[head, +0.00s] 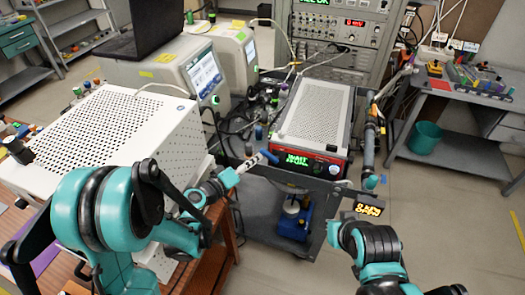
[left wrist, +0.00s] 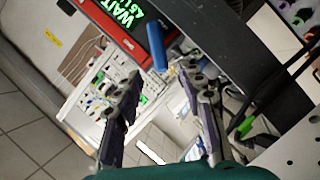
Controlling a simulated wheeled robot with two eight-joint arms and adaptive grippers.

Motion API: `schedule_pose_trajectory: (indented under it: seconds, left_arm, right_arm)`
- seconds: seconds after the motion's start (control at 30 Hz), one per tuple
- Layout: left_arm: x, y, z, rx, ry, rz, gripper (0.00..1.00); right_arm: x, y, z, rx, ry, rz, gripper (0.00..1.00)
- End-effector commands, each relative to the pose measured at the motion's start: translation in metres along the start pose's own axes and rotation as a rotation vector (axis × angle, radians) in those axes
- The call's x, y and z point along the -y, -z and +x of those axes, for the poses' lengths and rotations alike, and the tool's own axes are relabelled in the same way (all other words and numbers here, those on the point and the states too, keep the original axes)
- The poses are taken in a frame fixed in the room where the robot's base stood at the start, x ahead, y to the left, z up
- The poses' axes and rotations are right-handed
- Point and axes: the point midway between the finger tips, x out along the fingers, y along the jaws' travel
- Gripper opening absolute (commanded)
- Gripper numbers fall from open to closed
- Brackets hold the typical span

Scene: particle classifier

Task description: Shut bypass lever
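A short blue handle (head: 270,157) sticks out at the front left corner of the red-framed instrument (head: 312,160); it also shows in the left wrist view (left wrist: 158,52). No label shows whether this is the bypass lever. My left gripper (head: 257,160) is just left of the handle in the head view. In the left wrist view the gripper (left wrist: 162,76) has its fingers apart, with the blue handle beyond the gap between the tips. Nothing is seen held. My right gripper (head: 334,234) is at the lower right, small and partly hidden; its fingers cannot be made out.
The instrument's display (head: 299,160) reads WAIT. A white perforated box (head: 110,135) stands at left.

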Motion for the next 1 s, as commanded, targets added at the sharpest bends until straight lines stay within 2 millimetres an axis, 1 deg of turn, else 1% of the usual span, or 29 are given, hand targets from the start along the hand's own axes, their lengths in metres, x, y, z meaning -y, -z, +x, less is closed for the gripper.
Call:
schedule_pose_trajectory:
  seconds: [0.1, 0.2, 0.33, 0.5, 0.73, 0.77, 0.8, 0.9, 1.0]
  left_arm:
    - [0.001, -0.002, 0.022, 0.003, -0.001, 0.002, 0.4]
    - [0.002, -0.002, 0.038, 0.003, -0.001, 0.002, 0.4]
    - [0.002, -0.001, 0.055, 0.001, 0.0, 0.002, 0.4]
    - [0.0, -0.001, 0.065, 0.001, 0.0, 0.002, 0.4]
    - [0.0, 0.0, 0.065, 0.0, 0.001, 0.002, 0.4]
    - [0.0, 0.0, 0.065, 0.0, 0.001, 0.002, 0.34]
    - [0.0, 0.0, 0.065, 0.0, 0.001, 0.002, 0.24]
    - [0.0, 0.0, 0.065, 0.0, 0.001, 0.002, 0.0]
    - [0.0, 0.0, 0.065, 0.0, 0.001, 0.002, 0.0]
  right_arm:
    - [0.0, -0.005, 0.006, 0.0, 0.0, 0.0, 0.0]
    - [0.0, -0.007, 0.01, 0.0, 0.0, 0.0, 0.0]
    - [0.0, -0.01, 0.014, 0.0, 0.0, 0.0, 0.0]
    - [0.0, -0.011, 0.015, 0.0, 0.0, 0.0, 0.0]
    - [0.0, -0.011, 0.015, 0.0, 0.0, 0.0, 0.0]
    - [0.0, -0.011, 0.015, 0.0, 0.0, 0.0, 0.0]
    - [0.0, -0.011, 0.015, 0.0, 0.0, 0.0, 0.0]
    - [0.0, -0.011, 0.015, 0.0, 0.0, 0.0, 0.0]
    - [0.0, -0.011, 0.015, 0.0, 0.0, 0.0, 0.0]
